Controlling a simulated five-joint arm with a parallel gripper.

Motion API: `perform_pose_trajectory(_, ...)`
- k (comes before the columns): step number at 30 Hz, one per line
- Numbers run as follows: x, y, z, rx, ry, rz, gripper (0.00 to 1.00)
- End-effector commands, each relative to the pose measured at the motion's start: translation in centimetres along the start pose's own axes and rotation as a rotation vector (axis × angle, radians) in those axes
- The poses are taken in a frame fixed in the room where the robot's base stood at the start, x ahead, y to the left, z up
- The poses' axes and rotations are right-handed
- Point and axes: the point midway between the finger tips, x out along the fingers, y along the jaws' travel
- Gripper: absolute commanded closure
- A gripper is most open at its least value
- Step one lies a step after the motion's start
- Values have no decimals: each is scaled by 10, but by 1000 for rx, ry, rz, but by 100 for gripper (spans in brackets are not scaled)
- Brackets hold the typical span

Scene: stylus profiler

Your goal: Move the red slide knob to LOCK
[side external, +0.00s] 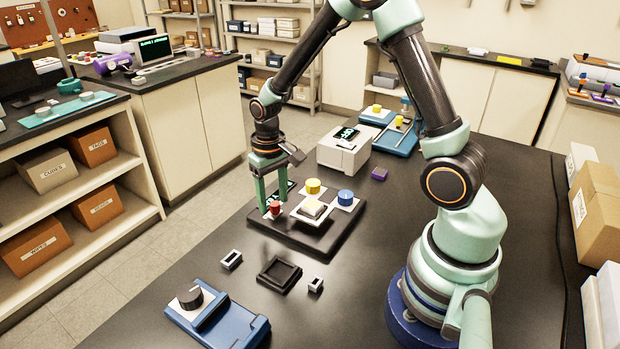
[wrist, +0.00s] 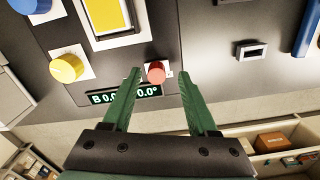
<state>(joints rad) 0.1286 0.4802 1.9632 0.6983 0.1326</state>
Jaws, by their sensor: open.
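The red slide knob (side external: 275,208) stands on the left part of the dark profiler base (side external: 300,236). In the wrist view the red knob (wrist: 156,72) sits on a small white plate, whose markings are too small to read. My gripper (side external: 267,206) is above the left edge of the base, with its green fingers pointing down around the knob. In the wrist view my gripper (wrist: 160,75) is open, one finger on each side of the knob, with gaps on both sides. A small display (wrist: 124,94) with green characters lies next to the knob, partly hidden by the left finger.
A yellow knob (side external: 313,186), a blue knob (side external: 345,197) and a pad with a yellow top (side external: 312,209) share the base. A dark tray (side external: 279,273), small blocks and a blue device (side external: 216,318) lie in front. A white instrument (side external: 343,150) stands behind.

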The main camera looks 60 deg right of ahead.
Motion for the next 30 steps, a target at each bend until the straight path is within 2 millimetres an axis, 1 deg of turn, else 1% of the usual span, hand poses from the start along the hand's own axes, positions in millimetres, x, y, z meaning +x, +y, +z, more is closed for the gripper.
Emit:
perform_pose_trajectory(9, -65, 0, -1, -1, 7, -1, 41)
perform_pose_trajectory(12, -82, -1, -1, -1, 6, -1, 41)
perform_pose_trajectory(15, -95, -1, -1, -1, 4, -1, 41)
perform_pose_trajectory(18, -104, -1, 0, -1, 3, 0, 41)
perform_pose_trajectory(21, -108, -1, 0, -1, 2, 0, 41)
perform_pose_trajectory(30, -109, -1, 0, -1, 1, 0, 41)
